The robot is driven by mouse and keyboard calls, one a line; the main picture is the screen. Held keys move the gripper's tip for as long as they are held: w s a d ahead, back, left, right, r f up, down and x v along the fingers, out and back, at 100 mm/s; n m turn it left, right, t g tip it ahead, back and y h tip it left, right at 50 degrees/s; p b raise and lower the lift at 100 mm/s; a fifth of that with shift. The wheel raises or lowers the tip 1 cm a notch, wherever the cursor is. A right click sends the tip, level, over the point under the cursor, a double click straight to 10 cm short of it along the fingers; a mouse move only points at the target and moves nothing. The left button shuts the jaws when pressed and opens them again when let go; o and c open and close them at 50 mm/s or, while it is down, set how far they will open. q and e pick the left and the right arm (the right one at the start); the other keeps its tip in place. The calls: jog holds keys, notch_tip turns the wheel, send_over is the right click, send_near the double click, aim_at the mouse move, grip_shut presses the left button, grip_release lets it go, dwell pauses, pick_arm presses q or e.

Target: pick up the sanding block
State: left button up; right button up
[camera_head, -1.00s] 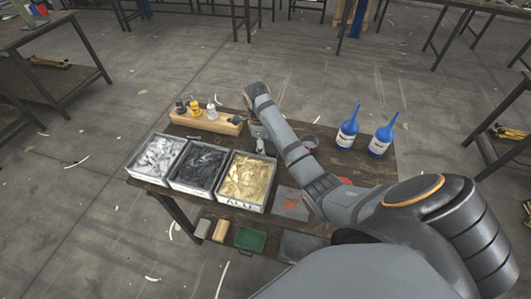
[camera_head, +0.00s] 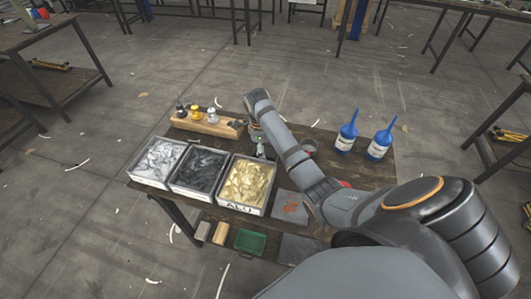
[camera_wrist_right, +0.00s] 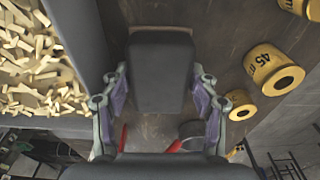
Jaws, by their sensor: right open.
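A dark grey block (camera_wrist_right: 162,72), which looks like the sanding block, lies on the table in the right wrist view. My right gripper (camera_wrist_right: 160,98) is open, with a finger on either side of the block and a gap showing on both sides. In the head view the right gripper (camera_head: 262,150) is low over the table behind the bin of gold pieces. My right arm comes in from the lower right there and hides the block. My left gripper is not in view.
Bins of silver (camera_head: 158,158), dark (camera_head: 199,168) and gold pieces (camera_head: 246,182) stand left of the gripper. A wooden stand (camera_head: 207,125) with small bottles is behind them. Two blue-topped bottles (camera_head: 346,138) stand at right. Yellow cylinders (camera_wrist_right: 272,68) are right of the block in the wrist view.

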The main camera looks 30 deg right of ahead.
aim_at(266, 150)
dwell(0.4)
jog(key=c, duration=0.8)
jog(key=shift+f+b, duration=0.1)
jog(key=shift+b, duration=0.75)
notch_tip(266, 150, up, 11)
jog(key=p, duration=1)
jog(key=shift+f, duration=0.15)
